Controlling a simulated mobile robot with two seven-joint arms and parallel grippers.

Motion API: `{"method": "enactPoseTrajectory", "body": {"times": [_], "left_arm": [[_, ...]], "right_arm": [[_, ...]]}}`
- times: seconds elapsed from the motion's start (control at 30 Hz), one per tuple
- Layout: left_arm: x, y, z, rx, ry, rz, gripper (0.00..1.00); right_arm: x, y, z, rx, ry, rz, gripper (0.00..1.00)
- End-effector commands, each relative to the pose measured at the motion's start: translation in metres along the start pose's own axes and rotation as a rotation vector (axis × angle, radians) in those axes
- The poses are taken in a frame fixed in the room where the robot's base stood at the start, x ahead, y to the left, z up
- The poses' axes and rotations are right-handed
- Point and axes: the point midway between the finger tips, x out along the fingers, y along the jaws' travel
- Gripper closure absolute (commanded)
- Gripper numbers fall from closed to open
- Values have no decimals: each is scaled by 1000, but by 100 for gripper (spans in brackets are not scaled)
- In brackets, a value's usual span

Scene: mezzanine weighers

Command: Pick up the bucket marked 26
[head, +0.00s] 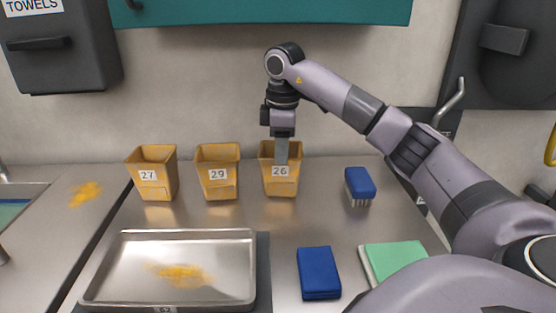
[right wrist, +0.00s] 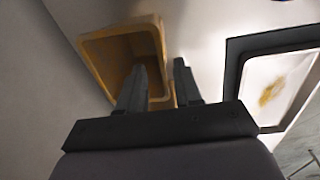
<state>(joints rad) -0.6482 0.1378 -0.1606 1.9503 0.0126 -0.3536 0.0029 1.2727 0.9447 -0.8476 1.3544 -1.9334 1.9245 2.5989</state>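The yellow bucket marked 26 (head: 281,186) stands upright on the steel counter, the rightmost of three buckets at the back. My right gripper (head: 281,160) points down at its front rim, and a finger covers part of the front wall above the label. In the right wrist view, the bucket (right wrist: 93,52) is seen from above, with the gripper's fingers (right wrist: 160,66) apart. One finger is over the bucket's opening and the other is outside the front wall, with a gap between them. Contact with the wall cannot be told. My left gripper is out of view.
Buckets 29 (head: 217,184) and 27 (head: 157,184) stand to the left. A metal tray (head: 130,294) with yellow powder lies in front. A blue brush (head: 360,184), a blue block (head: 319,272) and a green pad (head: 396,257) lie to the right. A teal cabinet (head: 260,10) hangs above.

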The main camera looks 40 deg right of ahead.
Motion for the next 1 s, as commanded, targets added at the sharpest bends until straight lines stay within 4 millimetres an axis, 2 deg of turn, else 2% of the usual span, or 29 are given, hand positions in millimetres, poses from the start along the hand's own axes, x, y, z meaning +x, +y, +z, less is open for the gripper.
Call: {"method": "enactPoseTrajectory", "body": {"times": [0.27, 0.57, 0.87, 0.97, 1.0], "left_arm": [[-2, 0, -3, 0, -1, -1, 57], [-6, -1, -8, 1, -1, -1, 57], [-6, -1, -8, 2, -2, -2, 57], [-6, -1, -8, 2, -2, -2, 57], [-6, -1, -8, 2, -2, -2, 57]], "right_arm": [[26, -2, 3, 28, -33, -6, 66], [68, -3, 4, 26, -30, -5, 66], [74, -2, 4, 25, -27, -3, 66], [74, -2, 4, 25, -27, -3, 95], [73, -2, 4, 25, -27, -3, 100]]}}
